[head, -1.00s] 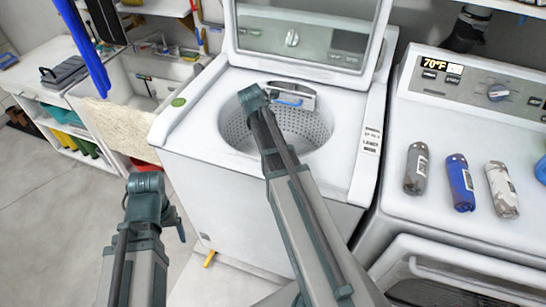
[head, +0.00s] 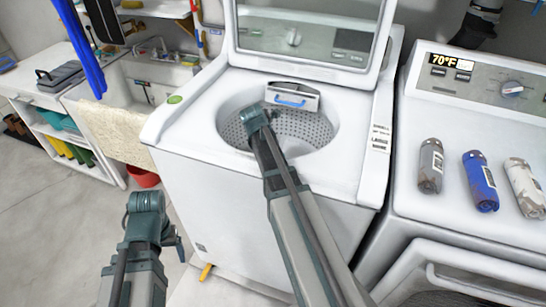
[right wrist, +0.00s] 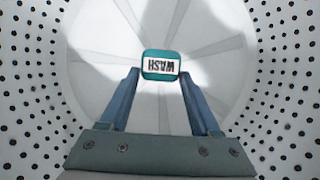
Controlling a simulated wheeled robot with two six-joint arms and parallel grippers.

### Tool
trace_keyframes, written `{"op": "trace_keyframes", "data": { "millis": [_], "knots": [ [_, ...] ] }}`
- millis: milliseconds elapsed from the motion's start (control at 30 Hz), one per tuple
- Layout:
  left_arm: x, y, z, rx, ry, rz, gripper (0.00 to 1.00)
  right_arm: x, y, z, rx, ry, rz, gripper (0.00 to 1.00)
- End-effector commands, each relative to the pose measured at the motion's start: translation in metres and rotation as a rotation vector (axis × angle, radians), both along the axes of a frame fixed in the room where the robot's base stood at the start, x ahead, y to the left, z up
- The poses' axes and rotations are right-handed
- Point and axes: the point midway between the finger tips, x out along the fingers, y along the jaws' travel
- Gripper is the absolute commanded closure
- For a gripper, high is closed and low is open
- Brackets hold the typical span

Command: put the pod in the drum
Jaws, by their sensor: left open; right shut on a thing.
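The washer's lid (head: 300,38) stands open.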

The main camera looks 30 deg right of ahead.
Motion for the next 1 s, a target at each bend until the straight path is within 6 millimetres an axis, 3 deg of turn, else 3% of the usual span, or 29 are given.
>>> {"op": "trace_keyframes", "data": {
  "millis": [700, 733, 867, 1000],
  "knots": [
    [0.0, 0.0, -0.011, 0.0, 0.0, 0.0, 0.19, 0.0, 0.0, -0.011, 0.0, 0.0, 0.0, 0.89],
    [0.0, 0.0, -0.011, 0.0, 0.0, 0.0, 0.19, 0.0, 0.0, -0.011, 0.0, 0.0, 0.0, 0.31],
    [0.0, 0.0, -0.011, 0.0, 0.0, 0.0, 0.19, -0.001, 0.0, -0.011, 0.0, 0.0, 0.0, 0.08],
    [0.0, 0.0, -0.011, 0.0, 0.0, 0.0, 0.19, -0.001, 0.0, -0.011, 0.0, 0.0, 0.001, 0.06]
  ]
}}
